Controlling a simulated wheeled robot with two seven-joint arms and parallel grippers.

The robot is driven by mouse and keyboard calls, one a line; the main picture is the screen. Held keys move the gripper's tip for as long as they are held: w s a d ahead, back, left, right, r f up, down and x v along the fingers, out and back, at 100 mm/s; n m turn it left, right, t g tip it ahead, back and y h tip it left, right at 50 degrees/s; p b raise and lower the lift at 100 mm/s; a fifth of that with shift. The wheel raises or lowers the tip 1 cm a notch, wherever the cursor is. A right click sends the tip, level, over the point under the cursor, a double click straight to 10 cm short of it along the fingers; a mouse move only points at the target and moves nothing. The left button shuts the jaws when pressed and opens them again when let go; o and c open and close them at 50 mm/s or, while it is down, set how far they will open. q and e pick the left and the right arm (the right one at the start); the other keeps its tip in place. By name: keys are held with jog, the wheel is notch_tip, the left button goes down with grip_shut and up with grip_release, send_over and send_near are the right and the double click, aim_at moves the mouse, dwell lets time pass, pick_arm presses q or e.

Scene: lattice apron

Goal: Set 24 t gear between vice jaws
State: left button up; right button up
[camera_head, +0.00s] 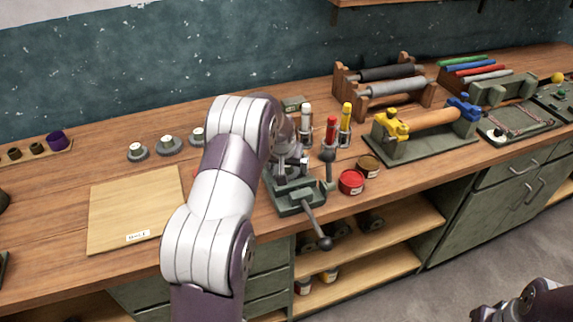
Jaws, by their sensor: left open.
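The green vice (296,199) is fixed near the front edge of the bench, with its dark handle hanging over the edge. My left arm comes in from below and reaches to the vice. My left gripper (290,165) is over the vice jaws, open. The jaws are largely hidden by the gripper and arm, and I cannot tell whether a gear is between them. Several grey gears with pale hubs (169,145) stand in a row behind the wooden board; their tooth counts are unreadable. Part of my right arm shows at the lower right; its fingertips are not in view.
A wooden board (130,210) lies left of my arm. Red and brown tins (351,182) and upright red, yellow and white-capped tools (346,124) stand close right of the vice. A green stand (420,145) holds a wooden roller farther right. Shelves lie below the bench.

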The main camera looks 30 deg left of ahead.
pick_arm(q)
jog(key=b+v, duration=0.1)
jog(key=v, duration=1.1)
jog(key=s+d+f+m+g, duration=0.1)
jog(key=s+d+f, duration=0.2)
jog(key=s+d, duration=0.4)
jog(key=s+d+f+m+g+h, duration=0.1)
jog(key=s+d+f, duration=0.3)
jog(key=s, duration=1.2)
jog(key=d+m+g, duration=0.1)
jog(key=d, duration=0.3)
jog(key=shift+d+m, duration=0.2)
jog(key=shift+m, duration=0.1)
jog(key=shift+r, duration=0.1)
